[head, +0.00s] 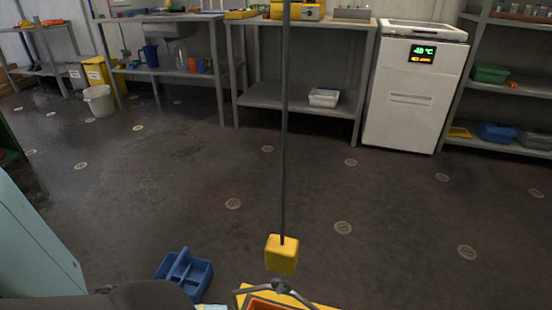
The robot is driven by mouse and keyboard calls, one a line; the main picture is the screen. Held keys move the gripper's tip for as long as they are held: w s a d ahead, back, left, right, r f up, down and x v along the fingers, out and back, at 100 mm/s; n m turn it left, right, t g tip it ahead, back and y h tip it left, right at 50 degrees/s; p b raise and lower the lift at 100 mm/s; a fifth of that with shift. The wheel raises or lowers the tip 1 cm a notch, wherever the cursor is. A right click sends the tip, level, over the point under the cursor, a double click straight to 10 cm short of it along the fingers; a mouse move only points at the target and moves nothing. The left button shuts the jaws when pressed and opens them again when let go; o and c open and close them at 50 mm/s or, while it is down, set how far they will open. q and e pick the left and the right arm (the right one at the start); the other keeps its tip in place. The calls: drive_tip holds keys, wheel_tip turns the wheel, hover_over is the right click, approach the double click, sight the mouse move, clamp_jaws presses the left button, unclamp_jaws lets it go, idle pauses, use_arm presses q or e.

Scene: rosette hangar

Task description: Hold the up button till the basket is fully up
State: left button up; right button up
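A yellow block (281,255) hangs on a dark vertical cable (284,130) near the middle of the head view. Just below it, dark sling legs (280,287) spread toward an orange and yellow basket (243,300), which is cut off by the bottom edge. How high the basket is above the floor cannot be told. No up button shows in this view. A dark rounded shape at the bottom left looks like part of my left arm. Neither of my grippers is in view.
A blue caddy (190,272) sits on the floor left of the basket. A pale cabinet (35,245) stands at far left. Benches (300,103), a white freezer (412,95) and shelves (505,87) line the back. The floor between is mostly clear.

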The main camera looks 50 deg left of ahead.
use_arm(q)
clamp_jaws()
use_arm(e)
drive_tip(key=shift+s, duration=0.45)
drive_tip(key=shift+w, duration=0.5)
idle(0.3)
